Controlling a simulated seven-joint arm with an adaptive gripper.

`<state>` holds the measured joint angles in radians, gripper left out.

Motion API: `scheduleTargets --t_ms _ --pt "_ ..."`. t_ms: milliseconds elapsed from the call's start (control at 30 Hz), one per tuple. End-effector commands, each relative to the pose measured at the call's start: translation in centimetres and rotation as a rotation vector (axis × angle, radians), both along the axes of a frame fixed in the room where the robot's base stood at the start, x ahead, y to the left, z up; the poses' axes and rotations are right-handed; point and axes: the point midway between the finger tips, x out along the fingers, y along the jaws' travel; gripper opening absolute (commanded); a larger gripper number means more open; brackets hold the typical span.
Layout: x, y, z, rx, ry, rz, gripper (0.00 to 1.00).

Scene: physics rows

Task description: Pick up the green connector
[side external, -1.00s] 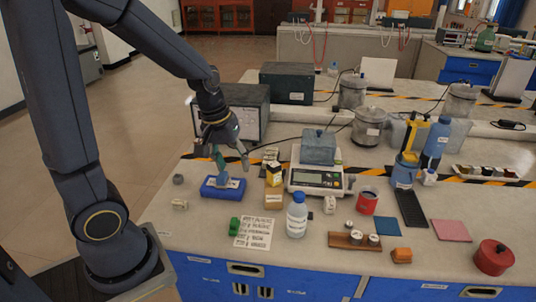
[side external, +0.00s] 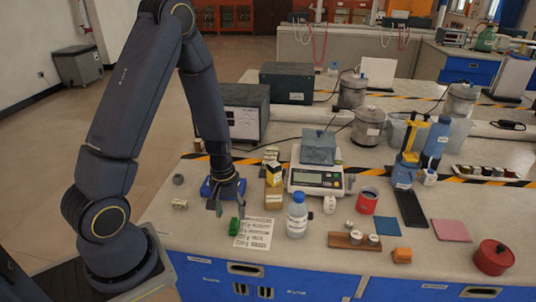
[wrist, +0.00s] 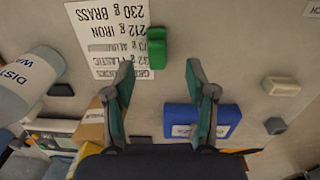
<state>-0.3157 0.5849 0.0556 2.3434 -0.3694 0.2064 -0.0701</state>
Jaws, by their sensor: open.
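The green connector (side external: 234,226) lies on the bench near its front edge, at the left edge of a printed paper sheet (side external: 254,233). It also shows in the wrist view (wrist: 157,47), just beyond the fingertips and lined up with the gap between them. My gripper (side external: 228,208) points down and is open and empty. In the side view it is just behind and above the connector. In the wrist view its fingertips (wrist: 158,72) are spread wide, with bare bench between them. No contact with the connector shows.
A blue block (wrist: 198,120) lies close to one finger, partly hidden by my gripper in the side view. A tan and yellow box (side external: 273,190), a water bottle (side external: 297,214) and a scale (side external: 317,178) stand to the right. A small pale block (side external: 180,203) lies left.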

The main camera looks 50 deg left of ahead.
Motion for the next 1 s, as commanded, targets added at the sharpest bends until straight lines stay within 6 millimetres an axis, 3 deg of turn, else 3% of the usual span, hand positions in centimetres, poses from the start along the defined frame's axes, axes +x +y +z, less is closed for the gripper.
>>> scheduleTargets --t_ms 300,600,1000 --pt "0.4 -0.3 -4.4 -0.001 0.003 0.001 0.56" --pt "0.5 -0.4 -4.8 -0.001 0.001 -0.001 0.55" --pt "0.5 -0.4 -4.8 -0.001 0.001 -0.001 0.14"
